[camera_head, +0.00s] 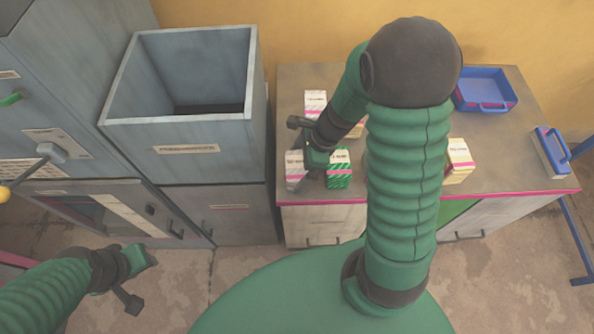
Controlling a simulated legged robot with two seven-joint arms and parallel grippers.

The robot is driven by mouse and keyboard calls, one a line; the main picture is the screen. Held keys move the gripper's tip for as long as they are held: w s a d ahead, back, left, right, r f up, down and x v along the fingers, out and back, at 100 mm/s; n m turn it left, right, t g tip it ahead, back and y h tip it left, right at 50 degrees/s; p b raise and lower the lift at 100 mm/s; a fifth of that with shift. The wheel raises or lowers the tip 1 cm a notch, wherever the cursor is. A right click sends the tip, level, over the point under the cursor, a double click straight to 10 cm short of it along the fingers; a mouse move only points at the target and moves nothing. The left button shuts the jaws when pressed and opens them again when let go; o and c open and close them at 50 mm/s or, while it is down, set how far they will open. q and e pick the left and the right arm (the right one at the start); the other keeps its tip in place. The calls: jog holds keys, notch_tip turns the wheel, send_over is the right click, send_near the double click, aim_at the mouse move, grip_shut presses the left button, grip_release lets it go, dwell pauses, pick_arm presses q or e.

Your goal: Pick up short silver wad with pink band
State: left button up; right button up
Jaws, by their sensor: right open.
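A short silver-grey wad with a pink band (293,169) stands near the front left of the worktop (370,194). My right gripper (306,153) is open, just above and beside it, and covers part of its right side. From this view I cannot tell whether the gripper touches it. A green-striped wad (340,170) stands right of it, close to the gripper. A whitish wad with a pink band (315,103) stands farther back. My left gripper (138,278) is at the lower left, away from the worktop; its jaw opening is unclear.
A pale yellow wad with a pink band (459,160) stands right of my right arm. A blue tray (484,105) sits at the back right, and a smaller blue tray (551,152) at the right edge. A tall grey open bin (185,135) stands left of the worktop.

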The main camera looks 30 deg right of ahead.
jog(key=shift+w+a+f, duration=0.15)
jog(key=shift+w+f, duration=0.1)
jog(key=shift+f, duration=0.35)
jog(key=shift+r, duration=0.1)
jog(key=c, duration=1.1)
